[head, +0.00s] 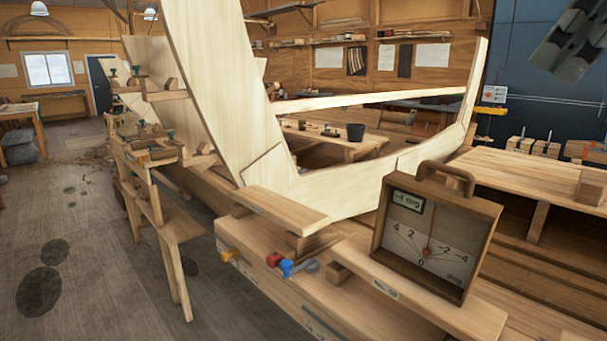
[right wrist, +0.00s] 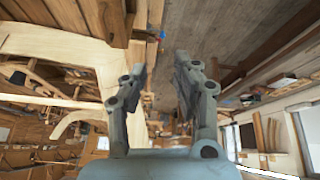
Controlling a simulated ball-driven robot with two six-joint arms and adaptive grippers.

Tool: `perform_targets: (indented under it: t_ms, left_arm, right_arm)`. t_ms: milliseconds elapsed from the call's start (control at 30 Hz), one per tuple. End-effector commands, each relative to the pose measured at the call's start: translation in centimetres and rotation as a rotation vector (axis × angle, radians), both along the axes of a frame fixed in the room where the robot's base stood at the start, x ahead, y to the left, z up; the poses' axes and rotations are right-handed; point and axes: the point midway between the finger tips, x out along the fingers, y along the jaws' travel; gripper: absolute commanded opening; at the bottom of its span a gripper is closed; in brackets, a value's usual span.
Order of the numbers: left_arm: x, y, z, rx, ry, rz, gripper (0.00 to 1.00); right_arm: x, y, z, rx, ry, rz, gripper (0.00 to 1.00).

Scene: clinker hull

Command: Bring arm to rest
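My right gripper (head: 570,45) hangs in the upper right corner of the head view, dark and partly cut off by the frame edge. It is in the air, apart from the hull and the benches. In the right wrist view its two grey fingers (right wrist: 160,68) stand apart with nothing between them, so it is open and empty. The workshop appears tilted behind them. My left gripper and arm do not show in the head view.
A wooden clinker hull (head: 225,90) fills the middle. A boxed angle gauge (head: 432,235) stands on a plank at the front right. Red and blue-handled tools (head: 287,266) lie on the front beam. A bench (head: 540,175) runs along the right. Floor at left is open.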

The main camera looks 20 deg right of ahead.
Motion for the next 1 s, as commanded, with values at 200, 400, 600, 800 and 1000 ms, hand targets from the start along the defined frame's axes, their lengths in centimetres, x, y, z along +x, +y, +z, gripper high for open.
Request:
perform_targets:
  t_ms: [200,400,600,800,1000]
  left_arm:
    - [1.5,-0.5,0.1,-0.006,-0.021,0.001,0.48]
    - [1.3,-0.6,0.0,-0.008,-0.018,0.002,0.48]
    - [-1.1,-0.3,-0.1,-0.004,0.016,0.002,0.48]
    - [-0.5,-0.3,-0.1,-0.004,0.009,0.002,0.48]
    - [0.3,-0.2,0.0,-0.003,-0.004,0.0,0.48]
  right_arm:
    - [1.8,0.9,-4.6,0.006,-0.006,0.027,0.29]
    - [3.3,2.3,-10.8,0.022,-0.021,0.032,0.29]
    - [3.1,5.1,-20.3,0.062,-0.035,-0.033,0.29]
    - [-0.9,7.3,-29.7,0.061,-0.014,-0.23,0.29]
    - [-6.2,7.8,-34.7,0.011,0.049,-0.419,0.29]
